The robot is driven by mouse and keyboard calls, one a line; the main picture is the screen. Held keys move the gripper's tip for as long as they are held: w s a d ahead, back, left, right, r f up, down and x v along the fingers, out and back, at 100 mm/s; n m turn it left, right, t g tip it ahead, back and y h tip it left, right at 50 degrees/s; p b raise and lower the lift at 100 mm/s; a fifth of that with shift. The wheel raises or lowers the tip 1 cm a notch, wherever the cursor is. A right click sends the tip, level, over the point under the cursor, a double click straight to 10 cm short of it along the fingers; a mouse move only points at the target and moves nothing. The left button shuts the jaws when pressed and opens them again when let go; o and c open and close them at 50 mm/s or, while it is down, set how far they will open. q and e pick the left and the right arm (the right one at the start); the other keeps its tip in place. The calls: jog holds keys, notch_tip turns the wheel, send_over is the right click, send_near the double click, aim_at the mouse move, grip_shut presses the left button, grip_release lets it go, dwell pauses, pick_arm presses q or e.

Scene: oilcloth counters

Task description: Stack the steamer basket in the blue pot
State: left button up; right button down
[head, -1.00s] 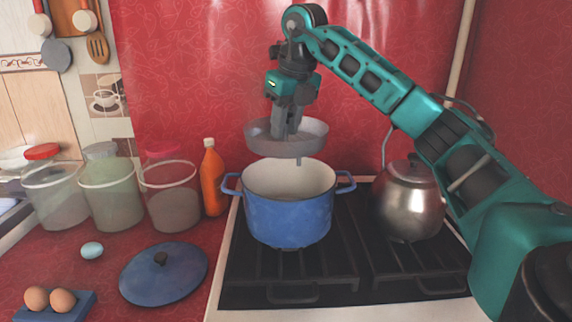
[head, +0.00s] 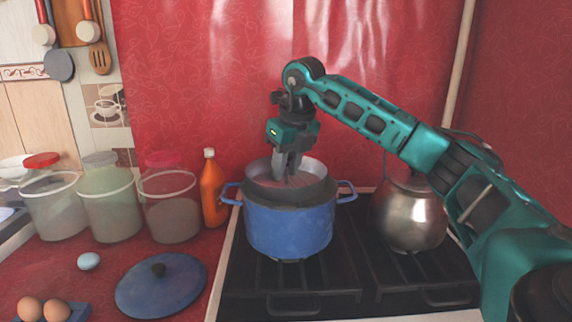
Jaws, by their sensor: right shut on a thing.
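The blue pot (head: 290,232) stands on the stove, with a handle out to each side. The grey steamer basket (head: 312,171) sits in the pot's mouth, its upper part standing above the pot's rim. My right gripper (head: 288,178) points down inside the basket and is shut on it. The exact place where the fingers grip is hard to see. The basket's lower part is hidden by the pot's wall. My left gripper is not in view.
A steel kettle (head: 410,215) stands right of the pot, partly under my right arm. An orange bottle (head: 211,190) stands close to the pot's left handle.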

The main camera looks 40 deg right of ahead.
jog(key=shift+f, duration=0.15)
jog(key=c, duration=0.9)
grip_release()
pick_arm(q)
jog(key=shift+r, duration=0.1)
pick_arm(e)
jog(key=shift+o, duration=0.2)
jog(key=shift+r, duration=0.45)
pick_arm(q)
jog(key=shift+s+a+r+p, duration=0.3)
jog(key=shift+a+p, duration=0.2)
jog(key=shift+p, duration=0.65)
pick_arm(e)
jog(key=v, duration=1.2)
